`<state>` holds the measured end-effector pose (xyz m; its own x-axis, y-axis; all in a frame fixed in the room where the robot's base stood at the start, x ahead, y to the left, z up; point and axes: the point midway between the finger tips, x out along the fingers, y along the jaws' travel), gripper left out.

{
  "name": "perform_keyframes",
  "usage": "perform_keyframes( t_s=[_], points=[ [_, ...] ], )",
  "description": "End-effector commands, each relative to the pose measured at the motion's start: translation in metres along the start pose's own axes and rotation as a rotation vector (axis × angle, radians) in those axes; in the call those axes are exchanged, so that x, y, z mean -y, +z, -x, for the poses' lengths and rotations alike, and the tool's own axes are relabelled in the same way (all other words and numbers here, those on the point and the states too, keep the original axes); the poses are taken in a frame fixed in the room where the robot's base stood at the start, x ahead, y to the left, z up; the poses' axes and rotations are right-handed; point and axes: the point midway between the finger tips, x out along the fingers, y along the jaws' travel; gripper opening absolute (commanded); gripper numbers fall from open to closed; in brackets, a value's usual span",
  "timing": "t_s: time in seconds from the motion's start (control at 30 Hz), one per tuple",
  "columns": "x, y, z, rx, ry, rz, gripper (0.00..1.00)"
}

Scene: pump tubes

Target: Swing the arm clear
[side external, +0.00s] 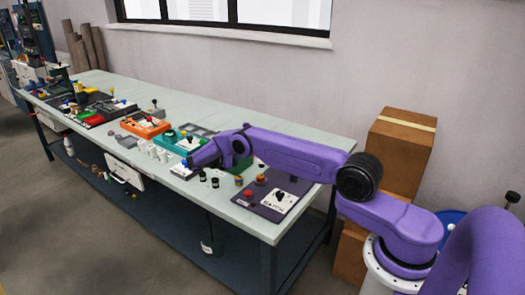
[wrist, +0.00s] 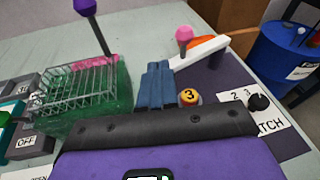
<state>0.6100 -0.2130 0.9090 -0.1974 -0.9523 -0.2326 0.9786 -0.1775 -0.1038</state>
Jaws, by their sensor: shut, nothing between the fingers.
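My gripper (wrist: 156,85) is shut and empty; its blue fingers are pressed together in the wrist view. In the side view my gripper (side external: 187,163) reaches left over the bench, and its exact height above the top is hard to tell. In the wrist view a green holder with a wire rack (wrist: 82,88) stands left of the fingers. A yellow button marked 3 (wrist: 190,97) shows just right of the fingers. A lever with a pink ball (wrist: 184,34) rises beyond them. I cannot make out any pump tubes.
The bench (side external: 232,212) carries an orange tray (side external: 143,127), white mugs (side external: 152,152) and a dark panel (side external: 270,204) with a red button (side external: 248,194). Cardboard boxes (side external: 401,145) and a blue drum (wrist: 283,52) stand beyond the bench's right end.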

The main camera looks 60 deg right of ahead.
Motion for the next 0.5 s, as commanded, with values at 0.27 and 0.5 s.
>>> perform_keyframes(
  t_s=[0.27,0.5],
  points=[
    [0.005,0.044,0.006,-0.24,0.096,0.081,0.0],
    [0.032,0.074,0.017,-0.435,0.193,0.118,0.0]
  ],
)
